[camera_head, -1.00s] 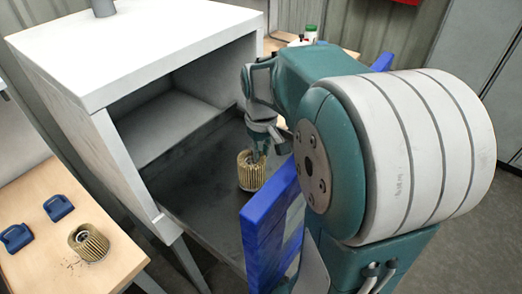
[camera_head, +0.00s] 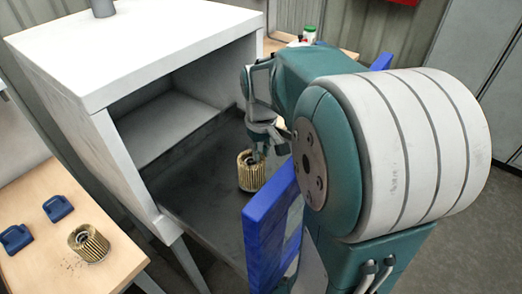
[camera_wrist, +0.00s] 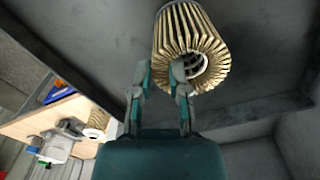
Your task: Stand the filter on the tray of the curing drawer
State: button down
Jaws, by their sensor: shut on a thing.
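A pleated, tan-gold filter (camera_head: 250,177) stands upright on the dark tray (camera_head: 200,190) of the pulled-out curing drawer, and appears to touch it. My gripper (camera_head: 258,153) reaches down to the filter's top and is shut on it. In the wrist view my gripper (camera_wrist: 160,78) has one finger at the filter's open end and the other beside its pleated side; the same filter (camera_wrist: 185,35) fills the top of that picture. The exact finger contact is hard to see. My arm hides the tray's right part.
The white cabinet (camera_head: 150,50) stands open behind and left of the tray. A blue panel (camera_head: 265,230) rises at the drawer's front. Bare tray lies left of the held filter.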

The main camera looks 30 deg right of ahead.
jog(key=shift+f, duration=0.4)
jog(key=c, duration=0.5)
grip_release()
jog(key=shift+c, duration=0.2)
notch_tip(320, 180, up, 12)
jog(key=shift+f, duration=0.1)
dwell(0.4)
